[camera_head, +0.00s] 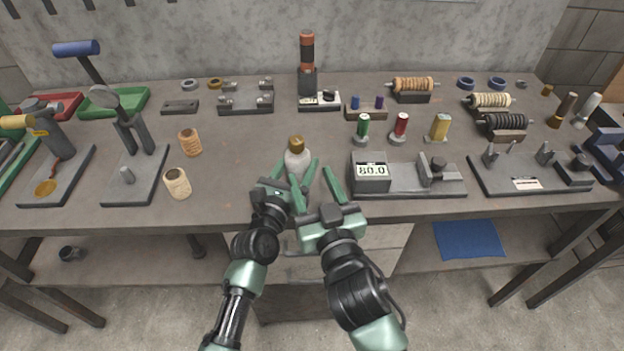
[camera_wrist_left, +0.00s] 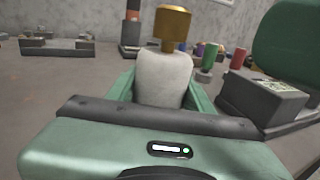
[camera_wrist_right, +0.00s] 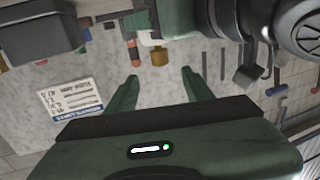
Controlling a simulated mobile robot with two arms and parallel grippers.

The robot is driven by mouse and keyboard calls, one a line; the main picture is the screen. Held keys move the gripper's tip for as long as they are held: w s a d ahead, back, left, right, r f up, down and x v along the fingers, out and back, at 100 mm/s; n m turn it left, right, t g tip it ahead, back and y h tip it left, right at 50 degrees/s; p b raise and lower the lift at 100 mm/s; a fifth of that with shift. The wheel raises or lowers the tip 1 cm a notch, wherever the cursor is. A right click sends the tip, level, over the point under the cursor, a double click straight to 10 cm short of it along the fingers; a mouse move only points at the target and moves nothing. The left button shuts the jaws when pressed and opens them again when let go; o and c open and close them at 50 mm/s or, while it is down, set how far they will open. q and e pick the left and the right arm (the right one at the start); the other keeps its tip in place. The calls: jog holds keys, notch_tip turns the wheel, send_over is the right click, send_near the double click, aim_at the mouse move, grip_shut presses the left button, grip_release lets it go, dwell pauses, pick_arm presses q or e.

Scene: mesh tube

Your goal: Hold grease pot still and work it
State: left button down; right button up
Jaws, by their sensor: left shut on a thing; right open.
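The grease pot is a pale, rounded white body (camera_head: 297,162) with a brass-coloured cap (camera_head: 296,143), upright near the front middle of the bench. In the left wrist view the pot's white body (camera_wrist_left: 163,80) stands between the green fingers, with the brass cap (camera_wrist_left: 172,22) above them. My left gripper (camera_head: 294,176) is shut on the pot's body.
A gauge block reading 80.0 (camera_head: 372,172) stands on a grey base close to the right. The bench directly behind the pot is clear.

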jog(key=a+n+y, duration=0.2)
jog(key=y, duration=0.1)
jog(key=n+g+y, duration=0.4)
jog(key=y, duration=0.1)
send_near(297, 144)
jog(key=w+f, duration=0.1)
jog(key=w, duration=0.2)
jog(key=x, duration=1.1)
jog(key=shift+a+f, duration=0.1)
jog(key=shift+a, duration=0.5)
